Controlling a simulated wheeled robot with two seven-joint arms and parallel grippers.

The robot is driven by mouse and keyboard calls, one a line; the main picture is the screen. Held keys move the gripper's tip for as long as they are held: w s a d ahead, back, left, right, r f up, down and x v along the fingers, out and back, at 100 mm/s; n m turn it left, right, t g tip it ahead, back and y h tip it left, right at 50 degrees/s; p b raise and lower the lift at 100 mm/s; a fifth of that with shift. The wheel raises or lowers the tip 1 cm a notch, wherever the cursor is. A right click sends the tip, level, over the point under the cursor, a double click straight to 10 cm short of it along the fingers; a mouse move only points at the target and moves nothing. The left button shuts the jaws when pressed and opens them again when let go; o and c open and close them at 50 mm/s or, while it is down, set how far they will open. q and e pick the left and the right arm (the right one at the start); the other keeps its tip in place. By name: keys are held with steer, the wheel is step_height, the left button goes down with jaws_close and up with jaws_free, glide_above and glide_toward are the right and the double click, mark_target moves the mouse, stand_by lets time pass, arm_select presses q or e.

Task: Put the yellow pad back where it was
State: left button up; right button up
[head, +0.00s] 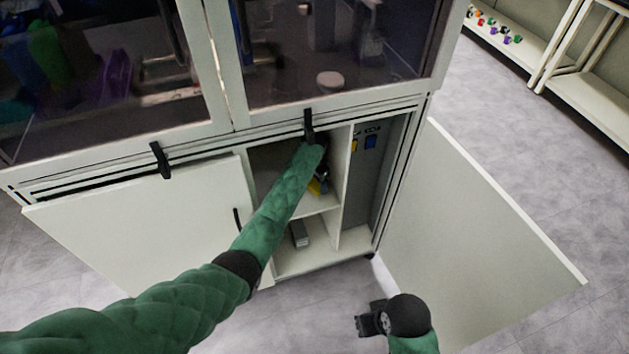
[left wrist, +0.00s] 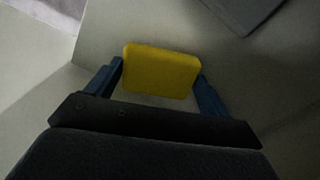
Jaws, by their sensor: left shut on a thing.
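The yellow pad (left wrist: 160,70) is between the two blue fingers of my left gripper (left wrist: 158,84) in the left wrist view. The gripper is shut on it by its two sides. Most of the pad is hidden there by my arm. My right gripper (head: 370,320) is low, in front of the cabinet. Its fingers are too dark to read.
The right cabinet door (head: 470,230) stands wide open, and the left door (head: 140,220) is ajar. A grey block (head: 299,233) lies in the lower compartment. Blue and yellow items (head: 370,142) are in the right side compartment. The floor to the right is clear.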

mark_target(314, 183)
arm_select(q)
steer(key=o, duration=0.8)
steer(key=shift+f, duration=0.1)
step_height(314, 183, up, 12)
steer(key=s+a+f+n+h, duration=0.1)
steer(key=s+a+f, duration=0.15)
steer(key=s, duration=0.65)
steer(key=s+a+f+n+t, duration=0.1)
steer(key=s+f+n, duration=0.15)
steer(key=s, duration=0.65)
steer(key=s+a+f+h, duration=0.15)
steer(key=s+f, duration=0.25)
steer(key=s, duration=0.6)
steer(key=s+a+r+n, duration=0.1)
steer(key=s+a+r, duration=0.1)
steer(key=s, duration=0.6)
steer(key=s+a+r+n+t, duration=0.1)
steer(key=s+a+r, duration=0.2)
steer(key=s, duration=0.5)
steer(key=s+a+r+n, duration=0.2)
steer(key=s+r, duration=0.1)
steer(key=s, duration=0.5)
steer(key=shift+s+a+r+t+b, duration=0.2)
steer(key=shift+s+r+t+b, duration=0.1)
steer(key=shift+s+r+b, duration=0.05)
